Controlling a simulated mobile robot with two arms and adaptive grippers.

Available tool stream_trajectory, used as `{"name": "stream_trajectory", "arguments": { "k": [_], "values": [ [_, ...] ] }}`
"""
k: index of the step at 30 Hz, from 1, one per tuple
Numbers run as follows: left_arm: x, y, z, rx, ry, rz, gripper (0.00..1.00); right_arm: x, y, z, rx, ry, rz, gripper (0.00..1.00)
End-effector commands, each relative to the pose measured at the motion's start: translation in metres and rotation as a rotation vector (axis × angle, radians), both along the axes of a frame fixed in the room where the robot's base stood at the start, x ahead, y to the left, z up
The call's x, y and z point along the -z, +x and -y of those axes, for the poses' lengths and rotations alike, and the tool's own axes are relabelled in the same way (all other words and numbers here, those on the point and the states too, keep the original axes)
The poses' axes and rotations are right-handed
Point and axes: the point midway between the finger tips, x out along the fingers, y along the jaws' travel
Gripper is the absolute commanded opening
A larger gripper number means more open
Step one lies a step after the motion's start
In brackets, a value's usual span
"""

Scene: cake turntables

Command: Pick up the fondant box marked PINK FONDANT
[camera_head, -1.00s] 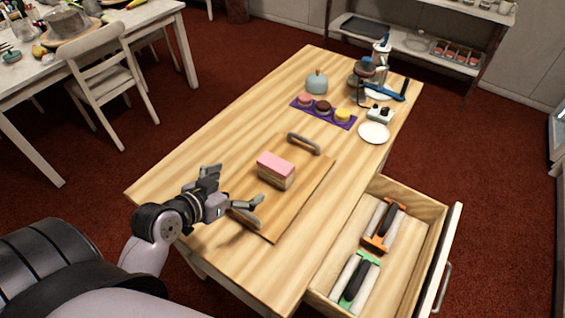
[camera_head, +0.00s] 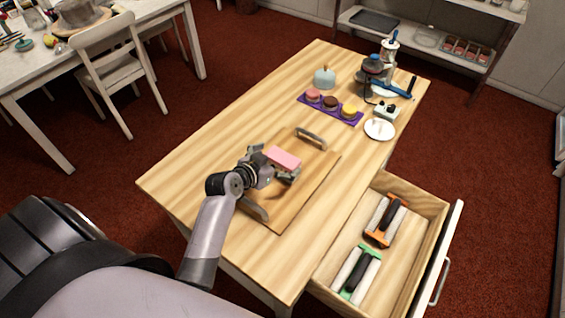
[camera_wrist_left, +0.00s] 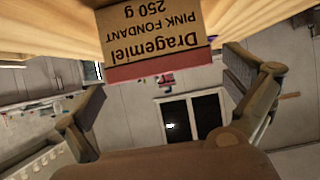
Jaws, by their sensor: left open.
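The fondant box, pink on top with a cardboard-brown side, (camera_head: 284,158) sits on the wooden board (camera_head: 290,215) on the table. In the left wrist view the box (camera_wrist_left: 150,35) shows its label upside down, reading "Dragemiel PINK FONDANT 250 g". My left gripper (camera_head: 272,165) is right at the box in the head view and hides part of it. In the left wrist view its open fingers (camera_wrist_left: 168,105) stand wide to either side, with the box ahead between them and apart from both. My right gripper is not in view.
The board has a handle (camera_head: 311,138) at each end. A purple tray (camera_head: 322,112) with round cakes, a blue dome (camera_head: 324,78) and a white plate (camera_head: 379,129) stand farther back. An open drawer (camera_head: 330,262) holding rollers juts out at the right.

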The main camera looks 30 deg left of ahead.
Motion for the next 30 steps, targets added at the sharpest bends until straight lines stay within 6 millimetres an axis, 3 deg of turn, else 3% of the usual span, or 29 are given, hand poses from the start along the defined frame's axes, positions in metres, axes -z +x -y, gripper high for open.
{"name": "stream_trajectory", "arguments": {
  "k": [6,14,30],
  "values": [
    [0.009,0.02,0.003,-0.001,-0.002,0.0,1.0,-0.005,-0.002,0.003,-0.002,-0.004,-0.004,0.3],
    [0.012,0.022,0.003,0.0,0.0,-0.001,1.0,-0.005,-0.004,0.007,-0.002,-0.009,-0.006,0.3],
    [0.012,0.022,0.003,-0.001,0.001,-0.001,0.65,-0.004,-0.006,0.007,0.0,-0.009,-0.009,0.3]
  ]
}}
